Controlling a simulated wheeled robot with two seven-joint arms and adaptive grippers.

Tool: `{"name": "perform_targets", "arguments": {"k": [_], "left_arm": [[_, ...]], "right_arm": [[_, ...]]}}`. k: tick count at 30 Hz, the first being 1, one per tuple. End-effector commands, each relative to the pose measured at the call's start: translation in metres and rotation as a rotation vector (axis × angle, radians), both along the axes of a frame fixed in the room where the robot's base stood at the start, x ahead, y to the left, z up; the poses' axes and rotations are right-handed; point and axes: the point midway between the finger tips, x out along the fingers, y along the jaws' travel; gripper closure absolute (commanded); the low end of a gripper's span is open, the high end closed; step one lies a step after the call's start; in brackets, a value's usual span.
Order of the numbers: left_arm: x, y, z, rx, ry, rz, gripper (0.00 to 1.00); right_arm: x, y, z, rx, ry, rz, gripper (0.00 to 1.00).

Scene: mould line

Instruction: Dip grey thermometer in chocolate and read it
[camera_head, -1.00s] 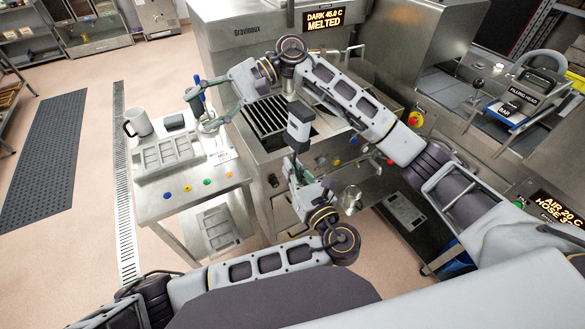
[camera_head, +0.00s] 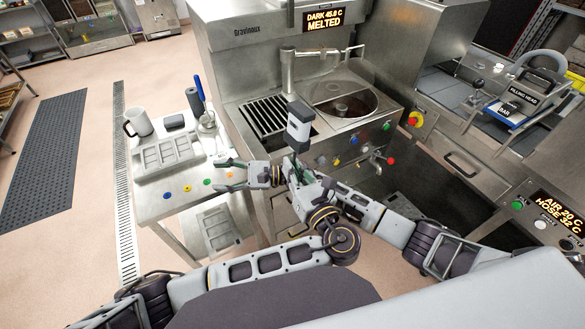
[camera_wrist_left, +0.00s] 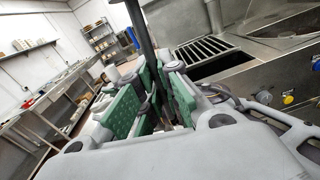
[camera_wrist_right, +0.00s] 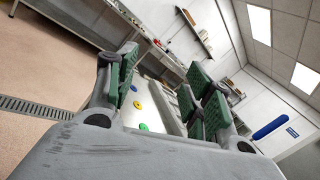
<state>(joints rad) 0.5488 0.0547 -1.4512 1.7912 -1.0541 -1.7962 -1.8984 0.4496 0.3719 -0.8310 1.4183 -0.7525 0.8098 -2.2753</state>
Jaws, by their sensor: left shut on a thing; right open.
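The grey thermometer (camera_head: 299,122), a grey body with a dark stem, is upright in my left gripper (camera_head: 297,172). The left gripper's green pads are closed on its dark stem, which shows in the left wrist view (camera_wrist_left: 138,28). The body stands in front of the tank and drip grille, from my view. My right gripper (camera_head: 230,176) is open and empty, left of the left gripper, by the side table's right edge.
The side table (camera_head: 150,205) holds a white mug (camera_head: 138,122), a grey mould (camera_head: 165,153) and a small holder (camera_head: 207,122) with a blue-handled tool (camera_head: 200,90). A spout (camera_head: 290,65) and drip grille (camera_head: 264,115) lie left of the tank. Taps and knobs line the machine's front.

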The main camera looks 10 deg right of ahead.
Motion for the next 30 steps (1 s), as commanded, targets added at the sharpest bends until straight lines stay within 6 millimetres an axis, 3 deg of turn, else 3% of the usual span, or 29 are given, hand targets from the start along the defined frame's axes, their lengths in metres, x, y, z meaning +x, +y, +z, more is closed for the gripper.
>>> {"name": "perform_targets", "arguments": {"k": [5, 11, 22, 30], "left_arm": [[0.000, 0.000, 0.000, 0.000, 0.000, 0.000, 1.00], [0.000, 0.000, 0.000, 0.000, 0.000, 0.000, 1.00], [0.000, 0.000, 0.000, 0.000, 0.000, 0.000, 1.00], [0.000, 0.000, 0.000, 0.000, 0.000, 0.000, 1.00]], "right_arm": [[-0.009, -0.007, -0.059, 0.006, 0.148, -0.104, 0.49], [-0.002, -0.029, -0.120, 0.039, 0.428, -0.249, 0.49], [0.018, -0.092, -0.222, 0.223, 1.048, -0.517, 0.49], [0.010, -0.142, -0.295, 0.415, 1.448, -0.695, 0.49]]}}
